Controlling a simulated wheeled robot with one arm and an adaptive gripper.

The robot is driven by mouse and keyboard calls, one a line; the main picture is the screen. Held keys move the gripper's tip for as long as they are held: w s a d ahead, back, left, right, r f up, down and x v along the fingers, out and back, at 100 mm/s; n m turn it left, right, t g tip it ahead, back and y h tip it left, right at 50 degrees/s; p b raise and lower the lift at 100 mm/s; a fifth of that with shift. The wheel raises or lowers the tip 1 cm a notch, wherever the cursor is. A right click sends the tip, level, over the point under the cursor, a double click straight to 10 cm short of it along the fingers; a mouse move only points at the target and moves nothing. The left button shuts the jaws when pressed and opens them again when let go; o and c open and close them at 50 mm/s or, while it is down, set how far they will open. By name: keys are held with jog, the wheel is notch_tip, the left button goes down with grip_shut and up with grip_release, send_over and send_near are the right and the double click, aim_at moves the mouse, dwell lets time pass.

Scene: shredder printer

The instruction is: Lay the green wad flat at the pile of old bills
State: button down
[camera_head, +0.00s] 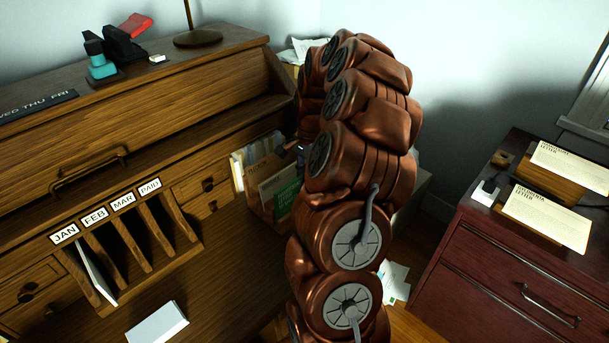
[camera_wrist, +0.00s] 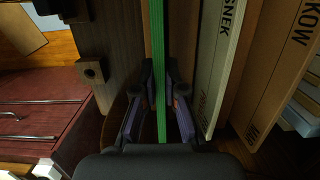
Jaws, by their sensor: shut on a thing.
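The green wad (camera_wrist: 158,120) shows edge-on as a thin green strip in the wrist view. My gripper (camera_wrist: 160,78) is shut on it, one finger on each side. A brown sheet or board lies right along it. In the head view a green face with pale print (camera_head: 288,197) shows upright among the folders beside the desk; it looks like the same wad. I cannot tell for sure which papers are the pile of old bills; a white paper stack (camera_head: 157,323) lies on the desk's writing surface.
Lettered folders (camera_wrist: 222,60) stand close to the right of my gripper in the wrist view. The wooden desk has slots labelled JAN, FEB, MAR and PAID (camera_head: 149,188). Loose papers (camera_head: 394,282) lie on the floor. A red-brown cabinet (camera_head: 490,250) stands right, with letter trays on top.

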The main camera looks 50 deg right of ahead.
jog(key=shift+r, duration=1.15)
notch_tip(320, 180, up, 10)
jog(key=p, duration=0.1)
jog(key=shift+r, duration=0.15)
dwell(0.7)
